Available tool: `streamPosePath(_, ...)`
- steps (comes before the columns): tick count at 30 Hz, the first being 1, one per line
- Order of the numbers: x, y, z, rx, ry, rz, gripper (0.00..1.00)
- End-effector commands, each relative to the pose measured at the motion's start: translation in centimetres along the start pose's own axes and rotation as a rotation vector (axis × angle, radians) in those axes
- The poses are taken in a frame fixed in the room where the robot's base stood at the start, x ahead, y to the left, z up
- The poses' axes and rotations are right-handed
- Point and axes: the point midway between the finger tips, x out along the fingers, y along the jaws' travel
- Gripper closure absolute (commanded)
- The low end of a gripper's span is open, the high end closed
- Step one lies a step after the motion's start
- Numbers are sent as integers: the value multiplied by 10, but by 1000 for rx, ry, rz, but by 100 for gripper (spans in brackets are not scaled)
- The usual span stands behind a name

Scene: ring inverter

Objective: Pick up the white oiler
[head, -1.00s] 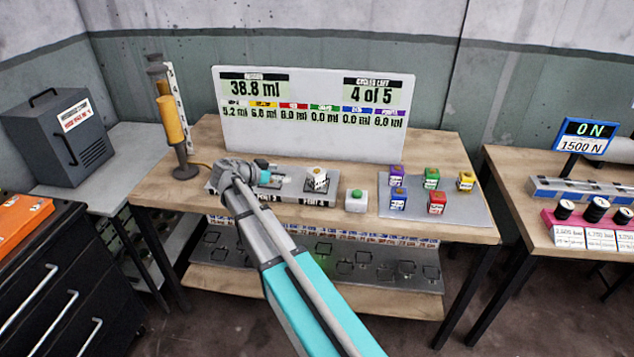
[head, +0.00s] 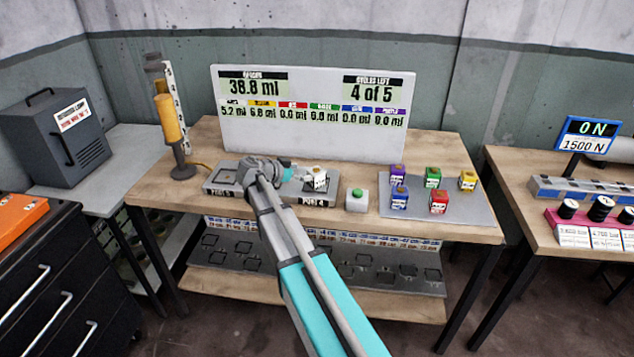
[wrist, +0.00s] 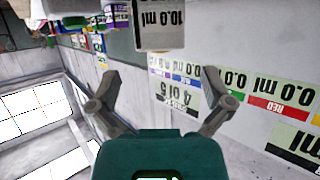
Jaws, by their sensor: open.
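The white oiler (head: 317,179) stands upright on the right port plate (head: 334,191) at the middle of the bench. In the wrist view, which is upside down, a white block marked 10.0 ml (wrist: 160,24) shows beyond the fingers at the top edge, partly cut off. My gripper (head: 298,173) is just left of the white oiler at about its height. In the wrist view its fingers (wrist: 160,82) are spread apart with nothing between them. In the head view the wrist hides part of the plates, and any small gap to the oiler is hard to judge.
The left port plate (head: 222,178) looks empty. A green-button box (head: 357,200) stands right of the oiler. Several coloured oilers stand on a grey tray (head: 455,212) further right. A display board (head: 312,132) rises behind, and a yellow cylinder on a stand (head: 169,118) is at left.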

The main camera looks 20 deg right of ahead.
Motion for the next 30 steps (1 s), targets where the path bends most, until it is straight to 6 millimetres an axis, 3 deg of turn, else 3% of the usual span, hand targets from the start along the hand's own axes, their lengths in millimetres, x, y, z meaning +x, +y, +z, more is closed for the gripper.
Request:
streamPosePath(16,8,0,0,0,0,-1,0)
streamPosePath(30,54,0,-1,0,0,-1,0)
